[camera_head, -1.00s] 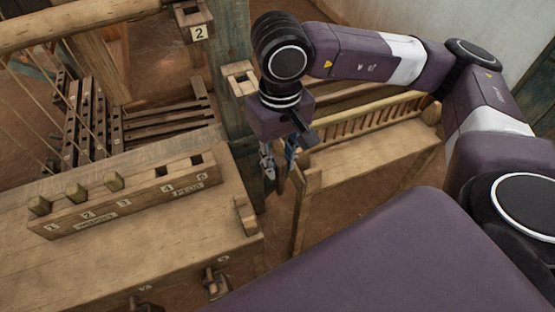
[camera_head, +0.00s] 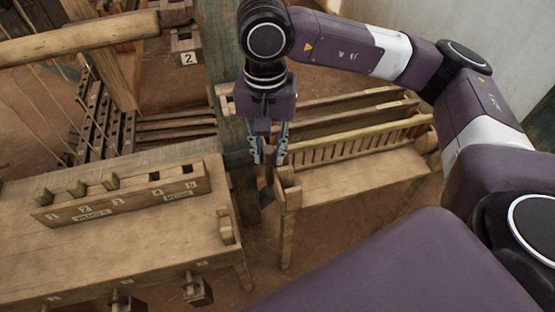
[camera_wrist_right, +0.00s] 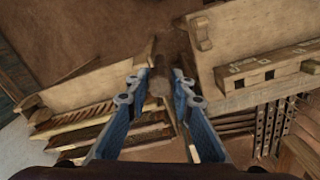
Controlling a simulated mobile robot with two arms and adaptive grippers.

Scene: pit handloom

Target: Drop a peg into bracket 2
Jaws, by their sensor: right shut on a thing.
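My right gripper (camera_head: 268,160) points down beside the end of a wooden bench, its fingers closed on a peg. In the right wrist view, the brown peg (camera_wrist_right: 157,82) sits between the fingertips. In the head view its dark lower part (camera_head: 267,192) hangs below the fingers. Bracket 2 (camera_head: 185,40) is a wooden block with a square socket and a "2" label, at the upper left of the gripper and well apart from it. A numbered wooden rack (camera_head: 135,203) holds pegs in holes 1 to 3; holes 4 and 5 are empty. My left gripper is out of view.
A green-grey post (camera_head: 230,100) rises just left of my gripper. The slatted bench (camera_head: 360,180) lies right of it. A thick round beam (camera_head: 80,40) crosses the upper left. Some brown floor is open.

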